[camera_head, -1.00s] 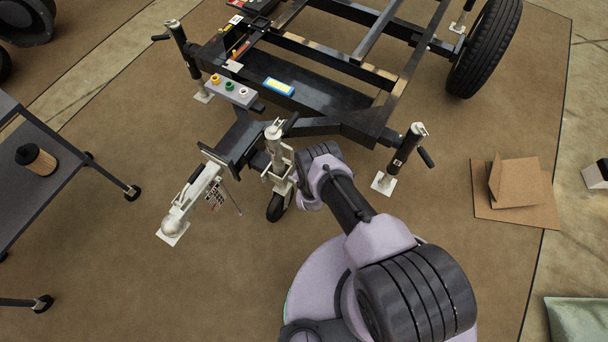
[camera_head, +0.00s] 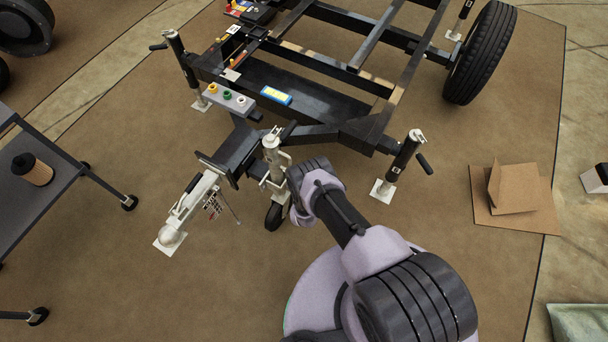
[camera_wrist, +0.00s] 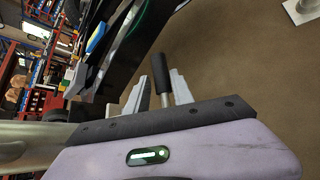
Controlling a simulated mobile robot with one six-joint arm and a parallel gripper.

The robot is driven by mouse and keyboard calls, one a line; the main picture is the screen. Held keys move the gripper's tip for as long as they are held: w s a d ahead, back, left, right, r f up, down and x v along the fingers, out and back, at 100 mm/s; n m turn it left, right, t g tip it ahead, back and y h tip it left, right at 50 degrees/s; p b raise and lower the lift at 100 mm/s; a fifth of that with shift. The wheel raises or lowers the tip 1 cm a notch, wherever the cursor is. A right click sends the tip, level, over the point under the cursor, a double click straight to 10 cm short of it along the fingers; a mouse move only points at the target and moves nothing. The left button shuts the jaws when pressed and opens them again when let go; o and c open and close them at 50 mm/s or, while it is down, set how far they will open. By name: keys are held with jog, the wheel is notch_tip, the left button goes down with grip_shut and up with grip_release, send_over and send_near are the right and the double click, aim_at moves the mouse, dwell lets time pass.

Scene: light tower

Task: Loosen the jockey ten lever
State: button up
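The jockey wheel's pale post (camera_head: 271,152) stands upright at the front of the black trailer frame, with its black wheel (camera_head: 275,215) on the floor below. In the wrist view, a lever with a black grip (camera_wrist: 160,72) and a bare metal stem stands between the two grey fingers of my gripper (camera_wrist: 161,80). The fingers are apart, one on each side of the lever, and it pokes past their tips. I cannot tell whether either finger touches it. In the head view, my wrist beside the post hides the fingers and the lever.
The hitch coupler (camera_head: 170,237) is left of the jockey wheel. A corner jack (camera_head: 405,160) stands right of my arm. A grey button box (camera_head: 229,99) sits on the frame. A cart (camera_head: 60,195) is at left, a cardboard piece (camera_head: 515,190) at right. Brown floor in front is clear.

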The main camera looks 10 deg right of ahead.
jog(key=shift+o, duration=0.8)
jog(key=shift+s+f, duration=0.1)
jog(key=p+v, duration=0.8)
jog(key=v, duration=0.9)
jog(key=shift+s, duration=0.2)
